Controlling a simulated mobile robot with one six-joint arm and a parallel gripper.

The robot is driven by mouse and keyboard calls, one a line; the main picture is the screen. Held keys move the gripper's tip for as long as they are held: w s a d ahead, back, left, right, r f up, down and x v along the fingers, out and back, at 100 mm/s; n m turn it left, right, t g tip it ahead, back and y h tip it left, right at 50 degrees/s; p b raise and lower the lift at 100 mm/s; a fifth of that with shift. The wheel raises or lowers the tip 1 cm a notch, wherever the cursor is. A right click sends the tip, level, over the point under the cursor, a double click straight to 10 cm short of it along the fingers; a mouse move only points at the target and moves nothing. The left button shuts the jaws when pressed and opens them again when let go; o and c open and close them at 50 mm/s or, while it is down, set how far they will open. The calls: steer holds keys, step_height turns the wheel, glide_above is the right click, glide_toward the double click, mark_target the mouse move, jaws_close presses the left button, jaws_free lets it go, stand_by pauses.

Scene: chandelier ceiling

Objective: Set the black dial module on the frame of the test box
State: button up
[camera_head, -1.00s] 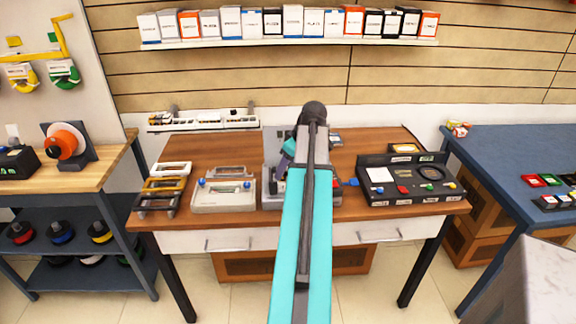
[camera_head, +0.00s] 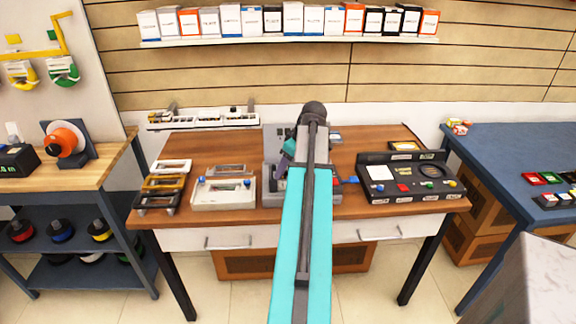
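My arm reaches forward over the middle of the wooden table and hides much of what lies behind it. My gripper (camera_head: 283,167) shows only as a small dark part left of the arm, low over a grey box-like unit (camera_head: 270,198); its fingers cannot be made out. This grey unit is partly covered by the arm, and I cannot tell whether it is the test box. A pale open-topped box (camera_head: 223,205) with blue knobs stands to its left. I cannot pick out the black dial module; it may be hidden by the arm.
White, yellow and black frames (camera_head: 163,185) lie at the table's left end. A black tray (camera_head: 405,195) with small parts stands at the right. A white rail (camera_head: 203,126) is at the back left.

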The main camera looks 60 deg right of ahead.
stand_by(0.4)
steer(key=o, duration=1.1)
steer(key=shift+o, duration=0.2)
steer(key=shift+f, duration=0.1)
steer(key=shift+a, duration=0.1)
steer(key=shift+r+p, duration=0.45)
steer(key=shift+r, duration=0.7)
steer(key=shift+r+p, duration=0.3)
steer(key=shift+p, duration=0.15)
steer(key=shift+s+r+p, duration=0.1)
steer(key=shift+r+p, duration=0.9)
steer(key=shift+r, duration=0.65)
